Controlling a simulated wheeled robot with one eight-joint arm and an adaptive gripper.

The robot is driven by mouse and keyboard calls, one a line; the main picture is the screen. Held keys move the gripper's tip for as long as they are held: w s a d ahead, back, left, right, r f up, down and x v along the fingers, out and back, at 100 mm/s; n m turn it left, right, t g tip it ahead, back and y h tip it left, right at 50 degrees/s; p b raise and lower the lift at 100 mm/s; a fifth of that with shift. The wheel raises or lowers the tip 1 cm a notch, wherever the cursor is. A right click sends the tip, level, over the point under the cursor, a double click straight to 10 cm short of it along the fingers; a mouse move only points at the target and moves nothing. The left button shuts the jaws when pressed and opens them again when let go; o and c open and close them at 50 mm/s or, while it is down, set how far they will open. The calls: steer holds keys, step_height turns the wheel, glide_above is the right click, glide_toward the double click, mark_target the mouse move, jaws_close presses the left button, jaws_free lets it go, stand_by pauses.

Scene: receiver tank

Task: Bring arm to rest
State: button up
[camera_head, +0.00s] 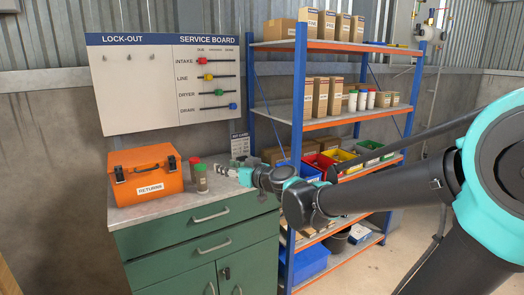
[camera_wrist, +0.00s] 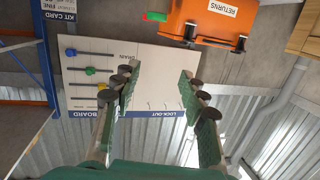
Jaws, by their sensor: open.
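My arm reaches in from the right in the head view, over the right part of the green cabinet's top (camera_head: 150,212). My gripper (camera_head: 238,165) is at its end, small and partly hard to make out there. In the wrist view my gripper (camera_wrist: 159,74) has its two green-padded fingers wide apart with nothing between them. The wrist picture is upside down and looks toward the white service board (camera_wrist: 150,75) and the orange returns box (camera_wrist: 208,20).
The orange returns box (camera_head: 147,174) and two small jars (camera_head: 201,181) stand on the cabinet left of my gripper. The service board (camera_head: 165,82) hangs behind. A blue and orange shelf rack (camera_head: 299,95) with boxes and bins stands close behind my arm.

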steer(key=s+d+f+m+g+h, duration=0.2)
steer(key=s+d+f+h, duration=0.2)
steer(key=d+f, duration=0.5)
steer(key=s+d+f+m+g+h, duration=0.3)
steer(key=s+d+f, duration=0.5)
steer(key=d, duration=0.3)
steer(key=s+d+f+m+g+h, duration=0.2)
steer(key=s+d+f, duration=0.4)
steer(key=d+f, duration=0.4)
steer(key=f+m+h, duration=0.1)
steer(key=h, duration=0.1)
steer(key=shift+s+g+h, duration=0.3)
steer(key=shift+s+g, duration=0.1)
